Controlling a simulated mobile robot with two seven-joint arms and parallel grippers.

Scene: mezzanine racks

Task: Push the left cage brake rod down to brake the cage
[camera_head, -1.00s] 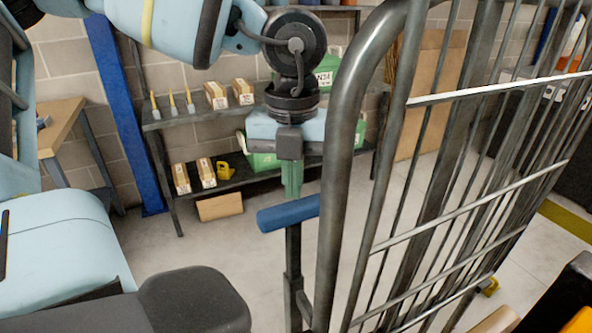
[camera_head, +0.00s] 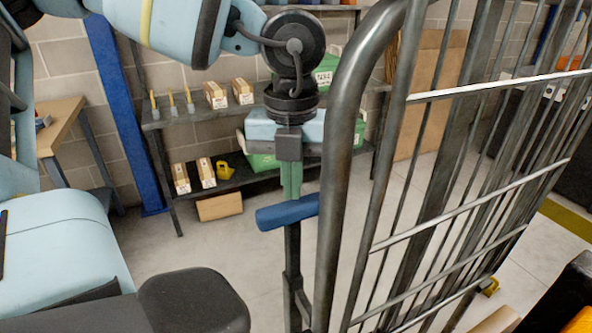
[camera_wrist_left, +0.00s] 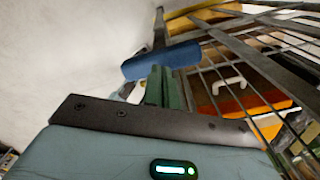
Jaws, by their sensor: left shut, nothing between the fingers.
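The brake rod has a blue handle (camera_head: 287,213) on top of a dark upright post (camera_head: 293,260) at the cage's near left corner. The grey tubular cage (camera_head: 345,130) stands to the right of it. My left gripper (camera_head: 291,192) points straight down with its green fingers shut and empty. Its tips are right at the blue handle in the head view; I cannot tell whether they touch. In the left wrist view the green fingers (camera_wrist_left: 163,88) reach up to the blue handle (camera_wrist_left: 161,61). My right gripper is out of view.
A shelf rack (camera_head: 230,110) with small boxes and green crates stands against the wall behind. A wooden-topped bench (camera_head: 65,125) is at the left. Orange and yellow items (camera_wrist_left: 240,100) lie within the cage. The floor left of the rod is clear.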

